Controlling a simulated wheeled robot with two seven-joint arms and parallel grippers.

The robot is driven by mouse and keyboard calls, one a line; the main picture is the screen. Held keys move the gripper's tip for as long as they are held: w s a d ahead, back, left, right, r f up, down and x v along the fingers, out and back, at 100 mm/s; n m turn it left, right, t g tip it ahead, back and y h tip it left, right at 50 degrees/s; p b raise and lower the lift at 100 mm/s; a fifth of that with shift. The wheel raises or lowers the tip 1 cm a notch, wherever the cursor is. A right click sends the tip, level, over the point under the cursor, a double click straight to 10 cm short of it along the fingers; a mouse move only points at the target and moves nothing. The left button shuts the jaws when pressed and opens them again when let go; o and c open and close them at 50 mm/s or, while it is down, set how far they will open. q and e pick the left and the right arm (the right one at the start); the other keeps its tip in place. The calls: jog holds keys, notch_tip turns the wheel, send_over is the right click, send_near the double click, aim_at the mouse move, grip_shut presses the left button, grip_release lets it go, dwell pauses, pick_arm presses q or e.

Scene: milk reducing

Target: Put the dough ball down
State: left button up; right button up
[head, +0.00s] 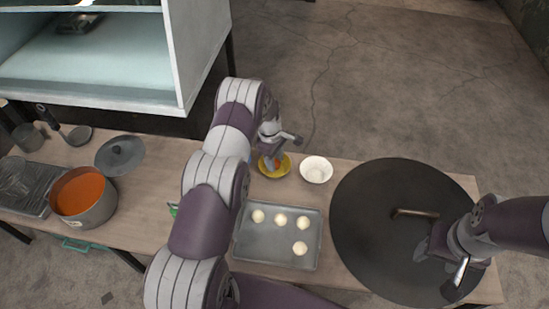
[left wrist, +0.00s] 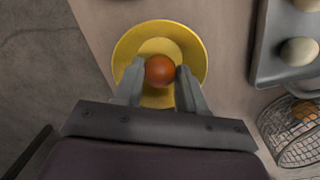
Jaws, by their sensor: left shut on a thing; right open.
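An orange-brown ball (left wrist: 160,70), likely the dough ball, is between the fingers of my left gripper (left wrist: 160,88) in the left wrist view. The gripper is shut on it, over the middle of a yellow bowl (left wrist: 128,52). I cannot tell whether the ball touches the bowl's bottom. In the head view my left gripper (head: 270,160) is at the yellow bowl (head: 284,169) near the table's far edge. My right gripper (head: 440,262) is open over a large black round plate (head: 375,245). Pale dough balls (head: 280,219) sit on a grey tray (head: 252,256).
A white bowl (head: 316,170) stands right of the yellow bowl. A pot of orange liquid (head: 80,192), a lid (head: 119,155) and a ladle (head: 78,135) are at left. A wire basket (left wrist: 290,138) shows in the wrist view. A brown-handled tool (head: 415,213) lies over the black plate.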

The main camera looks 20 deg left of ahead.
pick_arm(q)
jog(key=o, duration=0.8)
jog(key=shift+o, duration=0.2)
notch_tip(320, 180, up, 7)
jog(key=p, duration=0.6)
jog(key=shift+r, duration=0.2)
jog(key=shift+f, duration=0.25)
